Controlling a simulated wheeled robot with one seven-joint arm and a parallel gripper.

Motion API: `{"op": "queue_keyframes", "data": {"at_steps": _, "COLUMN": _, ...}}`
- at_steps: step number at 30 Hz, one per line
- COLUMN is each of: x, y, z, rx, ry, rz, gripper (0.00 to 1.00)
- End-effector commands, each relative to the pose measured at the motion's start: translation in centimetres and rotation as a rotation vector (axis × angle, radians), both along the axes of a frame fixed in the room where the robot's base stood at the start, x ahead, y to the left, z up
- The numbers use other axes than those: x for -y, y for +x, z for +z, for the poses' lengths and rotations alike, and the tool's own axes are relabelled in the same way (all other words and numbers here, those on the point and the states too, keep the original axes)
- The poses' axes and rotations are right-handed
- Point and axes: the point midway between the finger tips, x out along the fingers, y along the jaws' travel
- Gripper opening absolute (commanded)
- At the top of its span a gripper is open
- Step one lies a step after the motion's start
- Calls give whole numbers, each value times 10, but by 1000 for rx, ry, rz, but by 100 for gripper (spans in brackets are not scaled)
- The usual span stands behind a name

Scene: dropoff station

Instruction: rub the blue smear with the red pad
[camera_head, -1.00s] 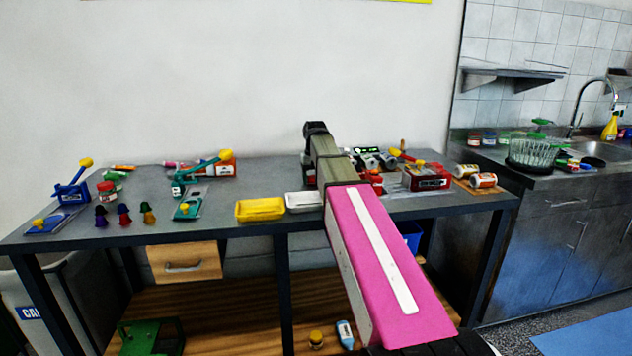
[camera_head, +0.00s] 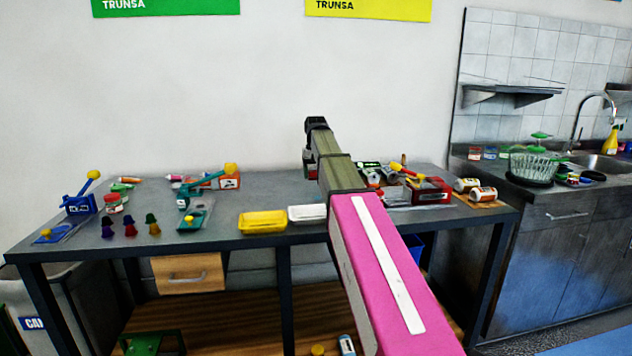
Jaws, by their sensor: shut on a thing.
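My arm reaches from the lower right over the table (camera_head: 355,208), its pink link and olive link in front of the middle. A dark part of it shows at the arm's left edge, but its jaws and anything in them are hidden behind the arm. I cannot make out a red pad or a blue smear on the table. Any of the tabletop behind the arm is hidden.
A yellow tray (camera_head: 262,223) and a white tray (camera_head: 306,214) stand at the front edge. A blue lever device (camera_head: 80,203) and several small coloured cones are at left. A red box (camera_head: 432,192) and jars (camera_head: 482,194) are at right.

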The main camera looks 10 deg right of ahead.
Motion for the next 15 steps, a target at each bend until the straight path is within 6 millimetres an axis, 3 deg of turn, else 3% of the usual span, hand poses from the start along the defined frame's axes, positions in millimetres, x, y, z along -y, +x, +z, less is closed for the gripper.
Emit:
{"op": "queue_keyframes", "data": {"at_steps": 6, "x": 0, "y": 8, "z": 17, "rx": 1, "ry": 0, "rz": 0, "gripper": 39}}
{"op": "queue_keyframes", "data": {"at_steps": 15, "x": 0, "y": 7, "z": 18, "rx": 0, "ry": 0, "rz": 0, "gripper": 39}}
